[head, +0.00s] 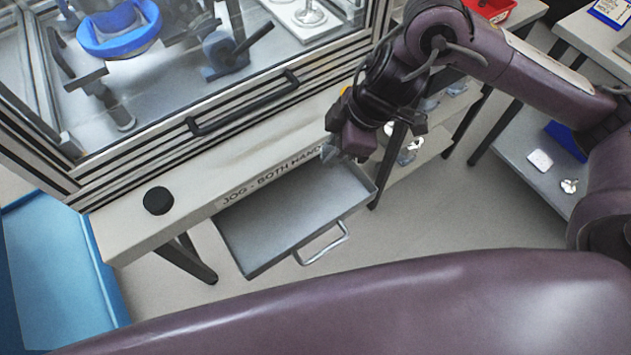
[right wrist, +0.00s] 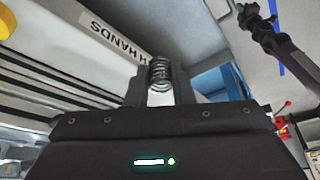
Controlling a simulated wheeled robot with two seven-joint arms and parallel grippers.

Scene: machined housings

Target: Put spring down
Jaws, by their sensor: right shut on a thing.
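A metal coil spring (right wrist: 159,74) stands between the fingers of my right gripper (right wrist: 160,88) in the right wrist view. The gripper is shut on it. In the head view my right gripper (head: 345,155) is over the back right corner of an open grey drawer (head: 290,215), by the bench front. The spring cannot be made out clearly in the head view. My left gripper is not in view. A large purple link of my own arm crosses the bottom of the head view.
The drawer looks empty and has a front handle (head: 322,245). A black knob (head: 158,201) sits on the bench ledge. A framed glass enclosure with a black handle (head: 243,104) stands behind. A blue bin (head: 60,265) is at left, a shelf (head: 535,170) at right.

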